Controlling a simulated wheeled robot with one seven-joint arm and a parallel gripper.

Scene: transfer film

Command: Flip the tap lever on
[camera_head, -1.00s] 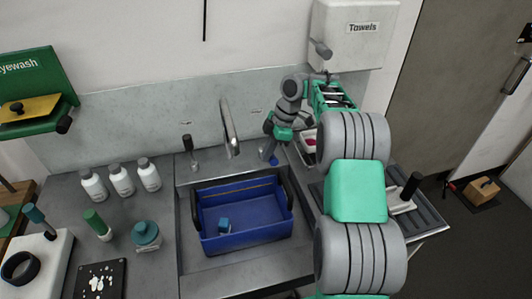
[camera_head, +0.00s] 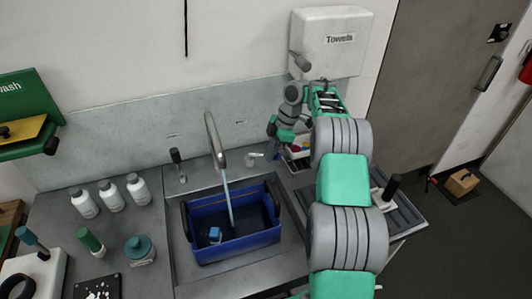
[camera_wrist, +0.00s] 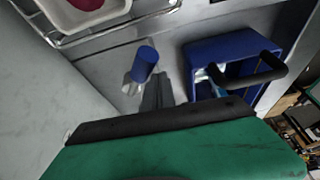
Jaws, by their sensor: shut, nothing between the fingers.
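The curved metal tap (camera_head: 214,135) stands behind the sink, and a stream of water (camera_head: 229,205) runs from its spout. The tap lever (camera_head: 253,158) is the small pale metal fitting right of the spout. In the wrist view the lever's blue cap (camera_wrist: 146,62) shows on a metal stem, just left of my fingertips. My gripper (camera_wrist: 160,77) is shut and empty beside the lever; touching or apart, I cannot tell.
A blue tub (camera_head: 235,250) stands in the sink under the stream, with a small blue block (camera_head: 214,234) inside. A dark-handled fitting (camera_head: 178,163) is left of the tap. Behind my arm are a wire rack (camera_wrist: 115,30) and the towel dispenser (camera_head: 330,55).

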